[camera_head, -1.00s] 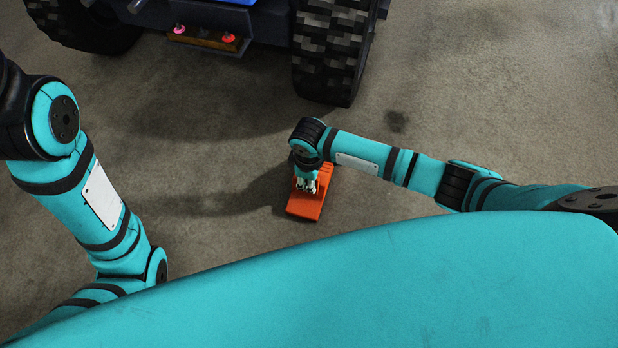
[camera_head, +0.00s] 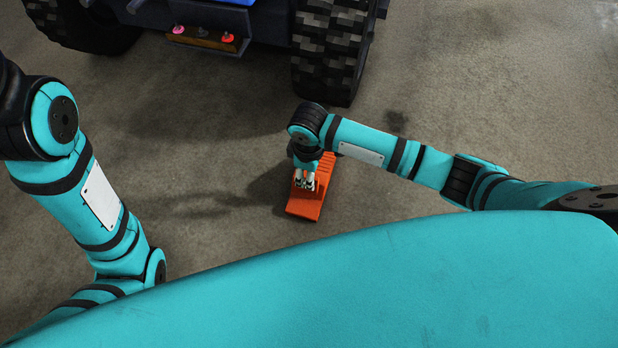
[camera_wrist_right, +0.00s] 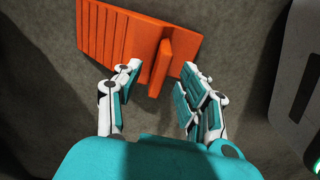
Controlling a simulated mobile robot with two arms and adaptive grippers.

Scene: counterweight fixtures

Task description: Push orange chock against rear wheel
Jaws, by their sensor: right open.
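The orange chock (camera_head: 312,203) lies flat on the floor, below the nearest wheel (camera_head: 330,55) in the head view, with a clear gap between them. My right gripper (camera_head: 304,182) is over the chock, pointing down. In the right wrist view the chock (camera_wrist_right: 108,35) shows a ridged face and a raised rib. The right gripper (camera_wrist_right: 160,72) is open there, with one finger on each side of the near part of the rib; I cannot tell whether they touch it. My left gripper is out of view.
The floor between chock and wheel is bare. A grey object (camera_wrist_right: 300,90) shows at the right edge of the wrist view.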

